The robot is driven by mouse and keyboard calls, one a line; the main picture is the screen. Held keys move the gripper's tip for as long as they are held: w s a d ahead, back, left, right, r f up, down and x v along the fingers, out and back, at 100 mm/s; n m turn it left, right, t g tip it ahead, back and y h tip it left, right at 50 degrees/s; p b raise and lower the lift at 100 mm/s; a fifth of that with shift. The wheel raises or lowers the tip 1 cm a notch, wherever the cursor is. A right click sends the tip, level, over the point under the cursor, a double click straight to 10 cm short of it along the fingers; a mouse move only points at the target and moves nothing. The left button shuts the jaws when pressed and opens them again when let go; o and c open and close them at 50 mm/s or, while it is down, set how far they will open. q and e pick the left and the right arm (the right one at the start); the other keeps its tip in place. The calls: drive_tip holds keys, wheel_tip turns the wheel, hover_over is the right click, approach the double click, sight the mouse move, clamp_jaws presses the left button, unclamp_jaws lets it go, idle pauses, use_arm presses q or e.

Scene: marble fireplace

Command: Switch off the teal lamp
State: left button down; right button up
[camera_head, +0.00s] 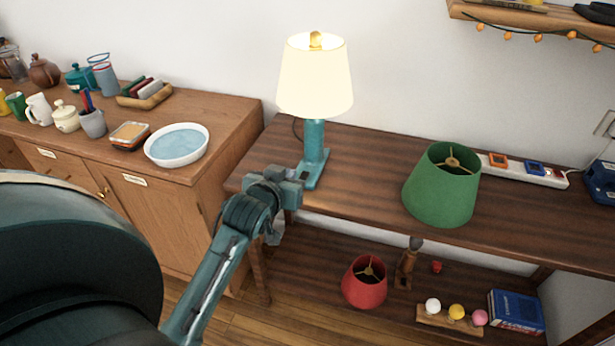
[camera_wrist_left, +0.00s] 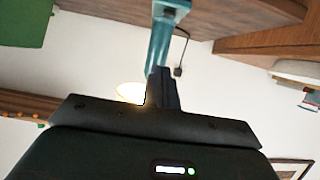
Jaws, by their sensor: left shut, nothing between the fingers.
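The teal lamp (camera_head: 315,135) stands upright on the dark wooden table and its cream shade (camera_head: 315,85) glows, so it is lit. Its teal base has a dark patch low on the front, which may be the switch. My left gripper (camera_head: 297,174) is right at the front left of the base; its fingers are shut and empty. In the left wrist view the shut fingers (camera_wrist_left: 161,76) point at the lamp's teal body (camera_wrist_left: 160,42), overlapping it in the picture. I cannot tell whether they touch. The glowing shade (camera_wrist_left: 131,92) is partly hidden behind the gripper.
A green lampshade (camera_head: 442,186) stands on the table (camera_head: 365,187) to the right, beside a white power strip (camera_head: 525,172). A wooden cabinet (camera_head: 165,225) with a white bowl (camera_head: 177,145) is on the left. A red shade (camera_head: 364,283) sits on the lower shelf.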

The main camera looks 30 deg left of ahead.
use_arm(q)
hover_over(302, 177)
drive_tip(key=s+d, duration=0.1)
drive_tip(key=s, duration=0.1)
wheel_tip(302, 177, down, 4)
drive_tip(key=shift+d+r+b, duration=0.15)
drive_tip(key=shift+b, duration=0.15)
wheel_tip(302, 177, down, 3)
drive_tip(key=shift+r, duration=0.2)
drive_tip(key=shift+s+f, duration=0.15)
drive_tip(key=shift+f, duration=0.65)
